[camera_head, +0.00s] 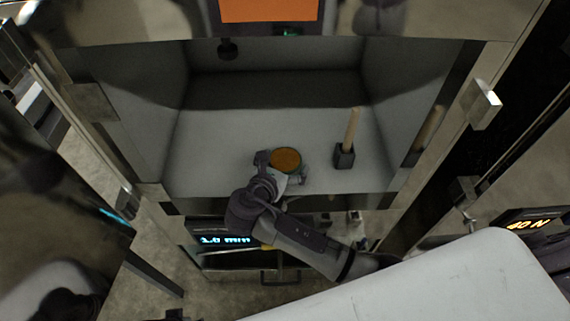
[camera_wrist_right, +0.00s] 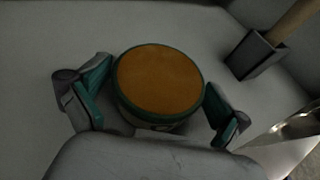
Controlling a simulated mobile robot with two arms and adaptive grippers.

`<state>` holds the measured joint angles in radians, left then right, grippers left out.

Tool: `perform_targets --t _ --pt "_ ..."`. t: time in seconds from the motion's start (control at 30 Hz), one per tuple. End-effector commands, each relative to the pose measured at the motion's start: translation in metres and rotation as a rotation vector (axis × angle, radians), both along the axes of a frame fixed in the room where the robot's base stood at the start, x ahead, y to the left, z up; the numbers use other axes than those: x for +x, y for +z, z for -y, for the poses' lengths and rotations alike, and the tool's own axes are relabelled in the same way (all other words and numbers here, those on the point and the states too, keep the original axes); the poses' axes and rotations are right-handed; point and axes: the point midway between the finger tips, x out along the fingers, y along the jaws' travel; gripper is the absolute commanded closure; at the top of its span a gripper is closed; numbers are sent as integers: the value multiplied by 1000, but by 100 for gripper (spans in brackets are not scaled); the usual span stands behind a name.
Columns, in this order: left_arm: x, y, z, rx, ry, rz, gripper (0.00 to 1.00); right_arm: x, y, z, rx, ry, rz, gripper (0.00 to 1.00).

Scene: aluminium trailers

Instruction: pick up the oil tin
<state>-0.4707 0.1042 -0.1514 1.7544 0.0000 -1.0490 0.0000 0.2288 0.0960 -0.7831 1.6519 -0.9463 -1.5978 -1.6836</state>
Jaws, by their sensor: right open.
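The oil tin (camera_head: 286,159) is a short round tin with an orange-brown top, standing on the light floor of an open compartment. In the right wrist view the tin (camera_wrist_right: 158,80) shows a dark green rim and sits between the two fingers. My right gripper (camera_head: 281,176) reaches in from the front. In the wrist view my right gripper (camera_wrist_right: 155,103) is open, with a green-padded finger on each side of the tin. Whether the fingers touch it is not clear. The tin's lower part is mostly hidden. My left gripper cannot be made out.
A dark square holder with an upright wooden handle (camera_head: 346,146) stands right of the tin; it also shows in the wrist view (camera_wrist_right: 254,56). The compartment's side walls and front edge (camera_head: 180,192) surround the arm. The floor left of the tin is clear.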

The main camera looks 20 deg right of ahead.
Motion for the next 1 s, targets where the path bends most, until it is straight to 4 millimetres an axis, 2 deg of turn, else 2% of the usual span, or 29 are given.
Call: perform_targets --t 0.23,0.5,0.6,0.97,1.0 --pt "0 2 0 1 0 0 33 1 0 1 1 1 0 2" --pt "0 1 0 1 0 0 33 1 -1 0 1 0 -1 47" --pt "0 1 0 1 0 1 33 1 0 0 1 1 1 60" --pt "1 3 0 -1 0 5 33 1 7 0 2 0 2 60" --pt "-2 -4 -1 1 -1 -2 33 1 10 0 2 0 2 60"
